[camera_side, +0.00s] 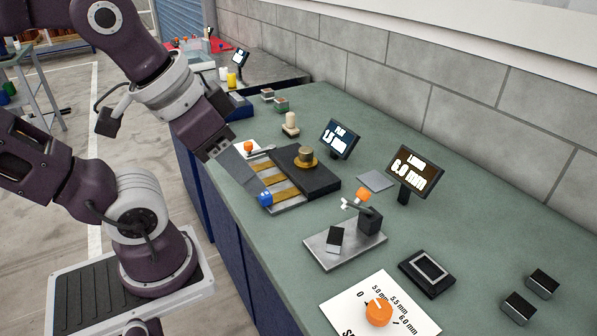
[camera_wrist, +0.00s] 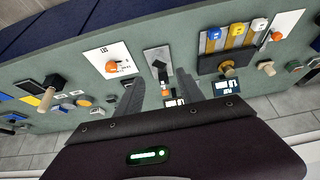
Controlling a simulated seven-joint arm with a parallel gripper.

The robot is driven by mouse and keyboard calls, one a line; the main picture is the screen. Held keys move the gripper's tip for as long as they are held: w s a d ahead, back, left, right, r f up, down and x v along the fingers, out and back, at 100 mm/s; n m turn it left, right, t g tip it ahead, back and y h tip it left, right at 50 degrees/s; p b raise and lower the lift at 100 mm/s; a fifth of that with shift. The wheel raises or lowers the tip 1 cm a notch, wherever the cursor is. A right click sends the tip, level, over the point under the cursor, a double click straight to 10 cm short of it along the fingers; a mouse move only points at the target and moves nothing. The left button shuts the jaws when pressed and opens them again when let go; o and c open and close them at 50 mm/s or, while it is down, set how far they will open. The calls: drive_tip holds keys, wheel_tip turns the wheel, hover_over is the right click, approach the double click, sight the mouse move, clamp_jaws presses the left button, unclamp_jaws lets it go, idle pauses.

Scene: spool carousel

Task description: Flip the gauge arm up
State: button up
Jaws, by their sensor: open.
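The gauge stands on a grey metal plate (camera_side: 318,247) with a black block (camera_side: 371,222). A small arm with an orange end (camera_side: 363,197) and a white piece projects from the block's top toward the left. In the wrist view, the gauge plate (camera_wrist: 156,54) lies ahead of the fingers, with an orange spot (camera_wrist: 166,92) between them; the arm's exact tilt is too small to tell. My gripper (camera_wrist: 159,78) is open and empty. In the side view, my gripper (camera_side: 238,166) is left of the gauge, well apart from it, above the bench's near edge.
A display reading 6.0 mm (camera_side: 414,172) stands behind the gauge. A dial plate (camera_side: 350,306) with an orange knob (camera_side: 379,312) lies in front. A dark tray (camera_side: 318,181) with a brass spool (camera_side: 306,156) and yellow strips sits left. The bench at far right holds small black-topped blocks (camera_side: 543,283).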

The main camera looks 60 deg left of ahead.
drive_tip(key=w+r+g, duration=0.2)
drive_tip(key=w, duration=0.7)
drive_tip(key=n+g+y, duration=0.1)
drive_tip(key=n+g, duration=0.1)
drive_tip(key=g, duration=0.2)
hover_over(365, 189)
drive_tip(key=d, duration=0.1)
wheel_tip(365, 189, down, 7)
drive_tip(key=shift+s, duration=0.15)
drive_tip(key=f, duration=0.6)
drive_tip(key=shift+a+f, duration=0.3)
drive_tip(key=shift+a, duration=0.05)
drive_tip(key=shift+f, duration=0.3)
clamp_jaws()
drive_tip(key=shift+r, duration=0.1)
